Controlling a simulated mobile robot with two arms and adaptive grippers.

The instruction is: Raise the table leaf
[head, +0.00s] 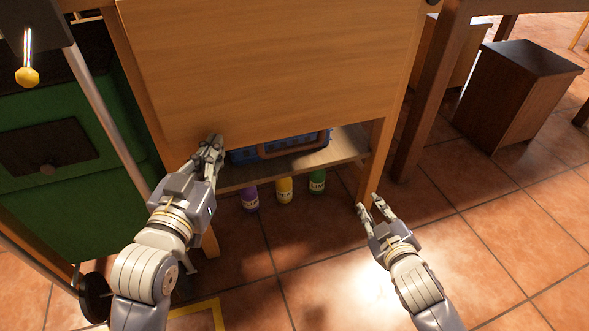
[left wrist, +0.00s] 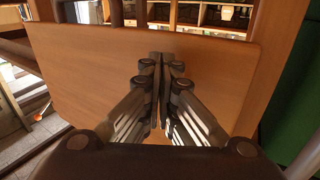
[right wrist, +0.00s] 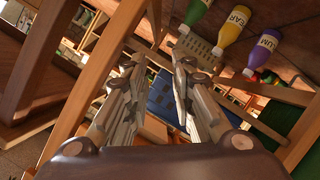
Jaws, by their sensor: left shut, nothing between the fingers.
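The table leaf (head: 265,65) is a plain light-wood panel that hangs down at the front of the table. Its lower edge shows just above a shelf. My left gripper (head: 212,146) is shut and empty at the leaf's lower left corner; I cannot tell if it touches. In the left wrist view the leaf (left wrist: 90,85) spreads wide behind the shut fingers (left wrist: 165,62). My right gripper (head: 370,204) is open and empty, low beside the table's right front leg (head: 373,165). Its parted fingers (right wrist: 157,65) also show in the right wrist view.
A low shelf (head: 345,146) under the table holds a blue crate (head: 245,156). Purple (head: 250,199), yellow (head: 285,190) and green (head: 317,182) bottles stand on the tiles below. Floor at lower right is clear.

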